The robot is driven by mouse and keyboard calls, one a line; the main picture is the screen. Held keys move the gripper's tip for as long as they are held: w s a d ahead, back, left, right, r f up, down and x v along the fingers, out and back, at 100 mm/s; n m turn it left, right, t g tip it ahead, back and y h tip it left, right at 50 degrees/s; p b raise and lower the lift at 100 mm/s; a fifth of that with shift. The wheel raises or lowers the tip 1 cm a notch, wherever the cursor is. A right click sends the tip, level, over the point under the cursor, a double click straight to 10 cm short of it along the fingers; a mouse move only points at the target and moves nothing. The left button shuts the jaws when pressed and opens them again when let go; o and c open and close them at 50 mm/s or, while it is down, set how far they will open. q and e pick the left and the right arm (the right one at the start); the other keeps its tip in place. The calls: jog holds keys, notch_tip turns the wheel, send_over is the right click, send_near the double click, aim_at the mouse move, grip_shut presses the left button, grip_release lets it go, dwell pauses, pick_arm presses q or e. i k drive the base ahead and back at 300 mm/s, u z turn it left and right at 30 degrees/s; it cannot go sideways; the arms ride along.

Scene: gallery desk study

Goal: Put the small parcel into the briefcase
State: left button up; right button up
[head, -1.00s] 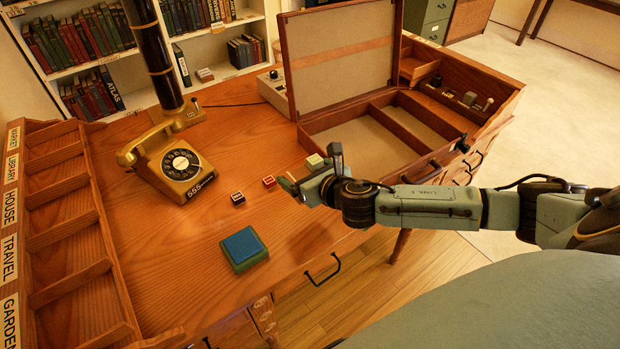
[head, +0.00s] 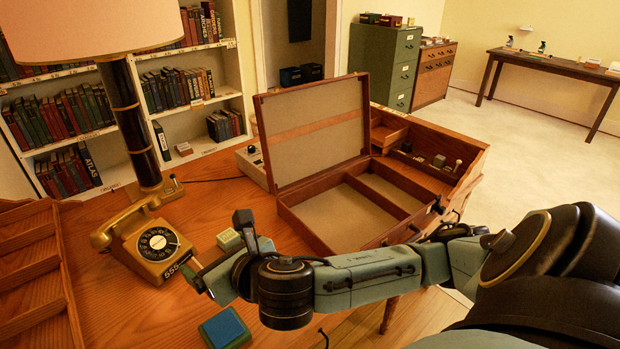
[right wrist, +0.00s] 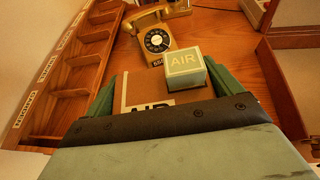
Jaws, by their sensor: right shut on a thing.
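The small parcel (right wrist: 138,88) is a brown box with a white "AIR" label, seen in the right wrist view between the green fingers of my right gripper (right wrist: 160,90). The gripper is shut on it. In the head view my right gripper (head: 203,274) is over the desk, right of the telephone and left of the briefcase; the parcel cannot be made out there. The briefcase (head: 292,203) stands open on the desk, lid up, with a divider and empty compartments in sight. My left gripper is out of view.
A green block with a pale top (head: 229,239), marked "AIR" in the wrist view, is close to the gripper. A gold telephone (head: 152,245), a blue-topped pad (head: 224,329) and a lamp (head: 128,120) stand on the desk. A letter rack (head: 38,270) lies left.

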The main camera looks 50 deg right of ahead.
aim_at(338, 207)
jog(key=u, duration=1.95)
jog(key=k, duration=1.95)
jog(key=z, duration=1.7)
jog(key=i, duration=1.05)
